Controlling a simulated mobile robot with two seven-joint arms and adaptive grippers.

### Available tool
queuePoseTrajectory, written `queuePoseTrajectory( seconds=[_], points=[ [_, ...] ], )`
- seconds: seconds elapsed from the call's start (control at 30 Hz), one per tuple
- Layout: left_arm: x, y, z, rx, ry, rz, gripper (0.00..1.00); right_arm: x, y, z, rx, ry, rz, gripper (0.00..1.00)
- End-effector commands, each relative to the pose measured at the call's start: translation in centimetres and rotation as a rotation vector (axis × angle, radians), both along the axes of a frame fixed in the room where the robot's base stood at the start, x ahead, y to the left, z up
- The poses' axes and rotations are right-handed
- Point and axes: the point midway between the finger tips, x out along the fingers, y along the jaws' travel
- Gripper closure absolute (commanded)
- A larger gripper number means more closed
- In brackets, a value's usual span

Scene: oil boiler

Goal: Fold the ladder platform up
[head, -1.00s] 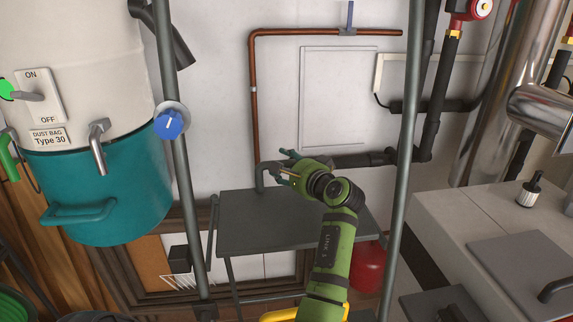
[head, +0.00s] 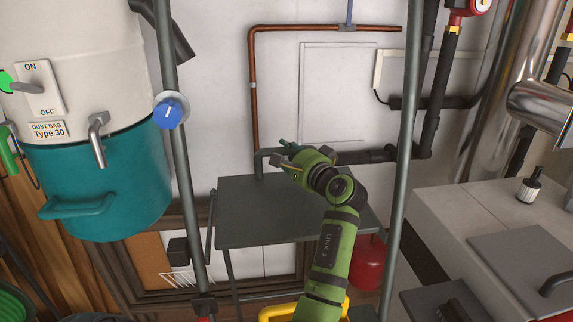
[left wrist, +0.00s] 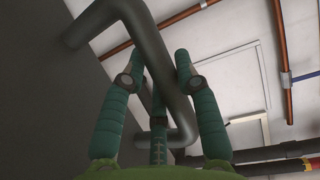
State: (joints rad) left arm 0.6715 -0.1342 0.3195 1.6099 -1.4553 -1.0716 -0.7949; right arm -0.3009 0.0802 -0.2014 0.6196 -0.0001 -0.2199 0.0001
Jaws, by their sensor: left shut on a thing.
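The ladder platform (head: 265,228) is a flat dark grey plate between two grey ladder rails in the head view. It looks about level, and my left arm hides its right part. A bent grey tube handle (head: 259,166) rises at its back left edge. My left gripper (head: 284,153), green with teal fingers, is at this handle. In the left wrist view the handle (left wrist: 160,60) runs between the fingers of my left gripper (left wrist: 163,75), which are shut on it. The dark platform surface (left wrist: 40,80) fills the left of that view. My right gripper is not in view.
The ladder's left rail (head: 180,150) and right rail (head: 403,150) flank the platform. A copper pipe (head: 253,110) runs up the wall behind. A teal and white dust drum (head: 95,180) stands at left, a grey cabinet (head: 460,200) at right. A red vessel (head: 369,265) is behind the platform.

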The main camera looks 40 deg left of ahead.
Motion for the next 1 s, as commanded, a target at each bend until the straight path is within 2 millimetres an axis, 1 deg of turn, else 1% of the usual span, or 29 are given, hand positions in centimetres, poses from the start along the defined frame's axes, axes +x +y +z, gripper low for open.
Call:
queuePoseTrajectory(
  seconds=[0.03,0.17,0.3,0.53,0.6,0.8,1.0],
  points=[
    [-0.2,-0.1,0.7,0.04,-0.027,0.0,1.0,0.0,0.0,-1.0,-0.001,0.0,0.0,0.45],
    [-0.9,-1.1,2.5,0.129,-0.1,-0.001,1.0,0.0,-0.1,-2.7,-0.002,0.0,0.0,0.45],
    [-2.1,-2.5,4.5,0.231,-0.182,0.0,1.0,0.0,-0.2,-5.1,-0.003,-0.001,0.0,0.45],
    [-4.2,-5.2,7.2,0.386,-0.306,-0.001,1.0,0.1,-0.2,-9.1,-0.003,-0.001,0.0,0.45],
    [-4.7,-5.8,7.9,0.421,-0.335,-0.001,1.0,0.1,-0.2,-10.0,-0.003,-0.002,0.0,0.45],
    [-5.8,-7.2,9.1,0.492,-0.39,-0.001,1.0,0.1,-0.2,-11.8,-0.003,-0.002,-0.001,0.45],
    [-6.4,-8.0,9.7,0.533,-0.422,-0.001,1.0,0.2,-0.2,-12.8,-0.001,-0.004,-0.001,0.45]
  ],
)
